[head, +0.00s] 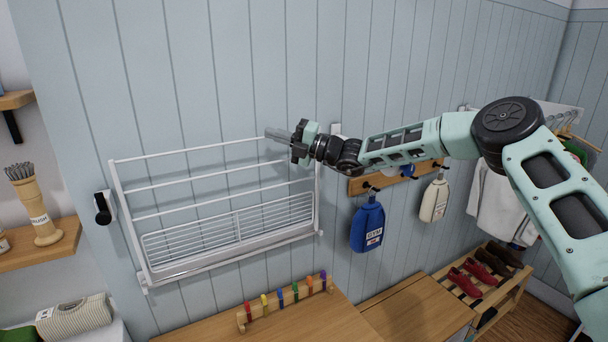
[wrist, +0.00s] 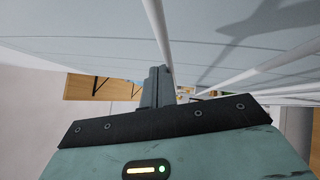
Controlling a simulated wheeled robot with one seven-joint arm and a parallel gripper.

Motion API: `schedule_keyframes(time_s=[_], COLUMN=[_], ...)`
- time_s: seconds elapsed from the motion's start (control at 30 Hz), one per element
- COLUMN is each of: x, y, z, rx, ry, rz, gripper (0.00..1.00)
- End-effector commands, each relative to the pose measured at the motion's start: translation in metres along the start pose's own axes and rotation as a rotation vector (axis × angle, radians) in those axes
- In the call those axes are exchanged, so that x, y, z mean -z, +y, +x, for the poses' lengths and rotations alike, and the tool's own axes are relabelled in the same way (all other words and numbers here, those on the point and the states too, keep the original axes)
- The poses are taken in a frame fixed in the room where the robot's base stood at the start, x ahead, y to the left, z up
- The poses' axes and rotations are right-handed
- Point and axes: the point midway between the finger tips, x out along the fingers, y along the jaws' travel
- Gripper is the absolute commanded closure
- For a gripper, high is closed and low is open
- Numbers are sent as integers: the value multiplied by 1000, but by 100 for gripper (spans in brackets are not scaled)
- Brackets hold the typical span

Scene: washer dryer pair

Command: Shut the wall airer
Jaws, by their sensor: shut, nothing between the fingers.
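The wall airer (head: 146,215) is a white wire rack on the blue panelled wall, left of centre in the head view. Its outer frame stands raised, with several cross rails and a finer grid low down. Its exact angle from the wall is hard to tell. My gripper (head: 271,133) is shut and empty, with its fingertips at the top rail near the right end. Whether they touch the rail is unclear. In the wrist view my gripper (wrist: 160,73) is close beside a white rod (wrist: 157,32) of the airer.
A dark knob (head: 102,208) is on the wall left of the airer. A peg rail (head: 360,185) with a blue bottle (head: 368,226) and a cream bottle (head: 433,200) is to the right. A wooden counter (head: 285,325) with coloured pegs is below. Shelves (head: 40,250) stand left.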

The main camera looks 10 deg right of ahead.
Motion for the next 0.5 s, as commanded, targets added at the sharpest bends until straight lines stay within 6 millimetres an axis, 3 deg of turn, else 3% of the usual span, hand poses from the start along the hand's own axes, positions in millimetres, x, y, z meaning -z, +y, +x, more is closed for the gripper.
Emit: schedule_keyframes(time_s=[0.13,0.5], x=[-4,-18], y=[15,79], z=[3,18], rx=[-2,-3], ry=[-1,0], rz=[-6,-6], gripper=[100,100])
